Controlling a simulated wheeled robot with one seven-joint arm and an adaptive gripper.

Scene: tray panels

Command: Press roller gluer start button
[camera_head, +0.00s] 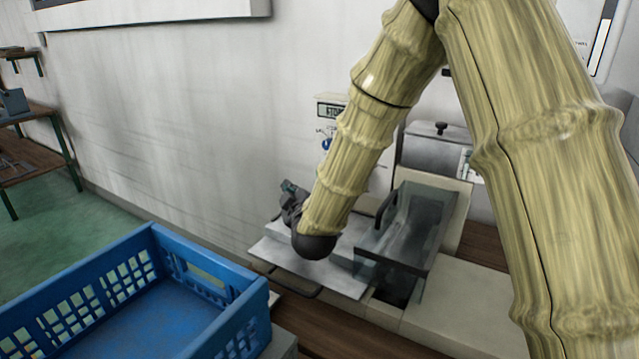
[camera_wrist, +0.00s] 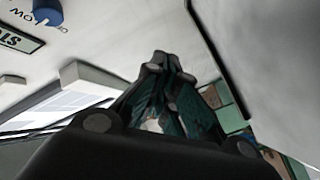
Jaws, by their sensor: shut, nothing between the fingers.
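The roller gluer (camera_head: 430,205) is a beige machine with a clear cover, a metal plate in front and an upright panel behind. The wrist view shows the blue knob (camera_wrist: 47,12) and the sign (camera_wrist: 18,40) at upper left. I cannot make out a start button in either view; my arm covers part of the panel. My gripper (camera_head: 290,187) is over the plate's left part, apart from the knob. In the wrist view its fingertips (camera_wrist: 167,62) are together and empty.
A blue crate (camera_head: 205,262) stands at the front left. The clear cover with a dark handle (camera_head: 386,212) is right of my wrist. A wall (camera_head: 180,110) runs behind. Wooden benches (camera_head: 35,150) stand far left, with open green floor near them.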

